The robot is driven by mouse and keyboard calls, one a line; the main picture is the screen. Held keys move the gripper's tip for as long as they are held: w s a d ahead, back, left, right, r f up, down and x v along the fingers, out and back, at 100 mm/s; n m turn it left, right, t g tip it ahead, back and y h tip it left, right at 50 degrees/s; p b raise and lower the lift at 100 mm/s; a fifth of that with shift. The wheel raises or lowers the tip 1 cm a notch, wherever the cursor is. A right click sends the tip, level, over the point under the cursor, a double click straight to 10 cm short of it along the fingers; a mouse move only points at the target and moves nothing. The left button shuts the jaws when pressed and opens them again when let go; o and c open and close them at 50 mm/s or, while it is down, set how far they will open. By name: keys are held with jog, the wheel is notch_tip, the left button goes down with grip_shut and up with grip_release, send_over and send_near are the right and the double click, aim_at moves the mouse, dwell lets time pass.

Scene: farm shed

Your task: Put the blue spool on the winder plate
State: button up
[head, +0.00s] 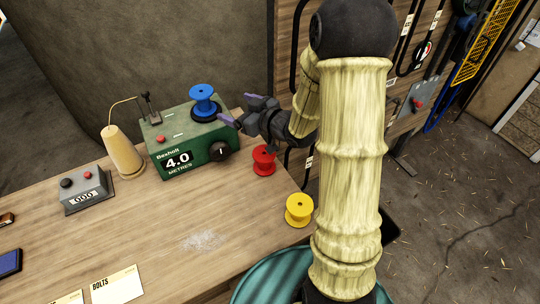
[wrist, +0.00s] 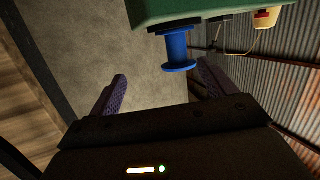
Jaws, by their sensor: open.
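The blue spool (head: 203,94) stands upright on the dark round winder plate (head: 205,115), on top of the green winder (head: 190,143). The plate is mostly hidden under the spool. My gripper (head: 236,108) is open and empty, just to the right of the spool. In the wrist view, which is upside down, the blue spool (wrist: 178,50) shows beyond my purple fingertips (wrist: 162,70), nearer the right finger. It touches neither finger as far as I can see.
A red spool (head: 264,160) and a yellow spool (head: 299,209) stand at the bench's right edge. A thread cone (head: 122,152) and a grey counter box (head: 87,191) stand left of the winder. The front of the bench (head: 165,225) is mostly clear, with cards at the lower left.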

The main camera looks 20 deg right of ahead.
jog(key=s+d+f+m+g+h, duration=0.1)
jog(key=s+h, duration=0.1)
jog(key=s+d+f+m+g+h, duration=0.1)
jog(key=s+d+h, duration=0.1)
jog(key=s+d+f+m+g+h, duration=0.1)
jog(key=s+d+m+g+h, duration=0.1)
jog(key=s+h, duration=0.1)
jog(key=shift+f, duration=0.1)
jog(key=s+f+m+g+h, duration=0.1)
jog(key=s+m+g, duration=0.2)
jog(key=s, duration=1.1)
jog(key=g, duration=0.3)
jog(key=shift+s+a+g, duration=0.3)
jog(key=shift+a, duration=0.05)
jog(key=shift+c, duration=0.2)
